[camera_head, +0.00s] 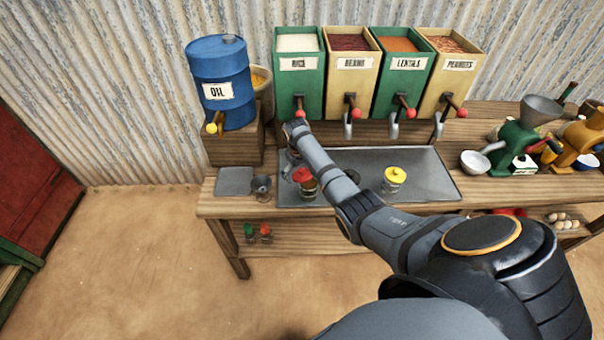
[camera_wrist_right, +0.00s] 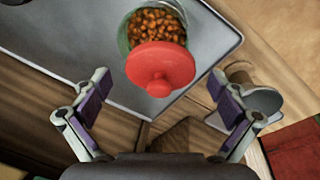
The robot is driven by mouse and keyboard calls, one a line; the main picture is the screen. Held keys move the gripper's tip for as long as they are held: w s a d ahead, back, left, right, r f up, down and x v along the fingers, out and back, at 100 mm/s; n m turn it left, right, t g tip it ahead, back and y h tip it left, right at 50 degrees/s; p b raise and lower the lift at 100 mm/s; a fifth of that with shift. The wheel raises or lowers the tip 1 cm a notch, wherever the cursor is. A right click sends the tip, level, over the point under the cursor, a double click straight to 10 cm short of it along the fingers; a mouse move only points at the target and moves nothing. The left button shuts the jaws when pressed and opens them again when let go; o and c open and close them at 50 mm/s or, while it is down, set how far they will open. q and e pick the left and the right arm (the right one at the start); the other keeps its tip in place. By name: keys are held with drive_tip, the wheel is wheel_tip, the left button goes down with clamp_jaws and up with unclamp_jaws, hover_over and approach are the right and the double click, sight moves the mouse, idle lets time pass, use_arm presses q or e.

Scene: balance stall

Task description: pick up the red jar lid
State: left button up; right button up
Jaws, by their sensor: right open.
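The red jar lid (camera_head: 302,174) sits on a glass jar (camera_head: 309,190) on the metal tray. In the right wrist view the round lid (camera_wrist_right: 160,66) with its knob shows between and just beyond my fingers. The jar (camera_wrist_right: 155,22) behind it holds orange-brown beans or similar. My right gripper (camera_wrist_right: 160,82) is open and empty, its purple-padded fingers on either side of the lid, apart from it. In the head view my right arm partly hides the area by the jar. My left gripper is not in view.
The grey tray (camera_head: 428,180) lies on the wooden stall table (camera_head: 225,208). A yellow-lidded jar (camera_head: 394,177) stands right of my arm. A small metal cup (camera_head: 261,186) stands at left. An oil drum (camera_head: 222,75) and labelled dispensers (camera_head: 350,85) line the back.

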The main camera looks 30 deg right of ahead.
drive_tip(key=c, duration=1)
